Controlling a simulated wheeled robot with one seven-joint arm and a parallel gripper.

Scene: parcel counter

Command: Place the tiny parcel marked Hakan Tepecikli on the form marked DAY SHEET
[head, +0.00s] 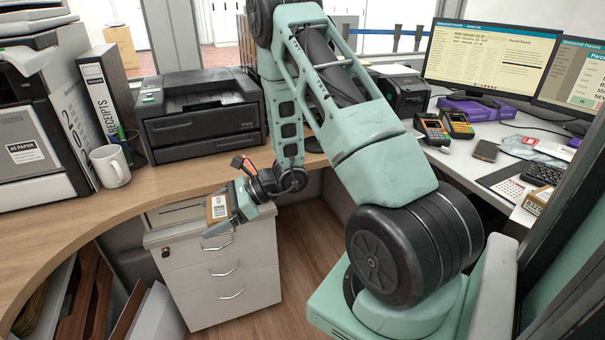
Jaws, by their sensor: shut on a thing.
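My gripper (224,217) is shut on a tiny brown parcel (218,206) with a white label. It holds the parcel in front of the wooden counter's edge, over the white drawer unit in the picture. The name on the label is too small to read. I cannot make out a form marked DAY SHEET in this view. My arm blocks part of the counter.
A white mug (110,166), a RECEIPTS binder (105,95) and a black printer (200,115) stand on the wooden counter (85,225). The counter's front left is bare. Card terminals (433,133), a phone (485,151) and monitors (490,55) are at right. The drawer unit (225,265) stands below.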

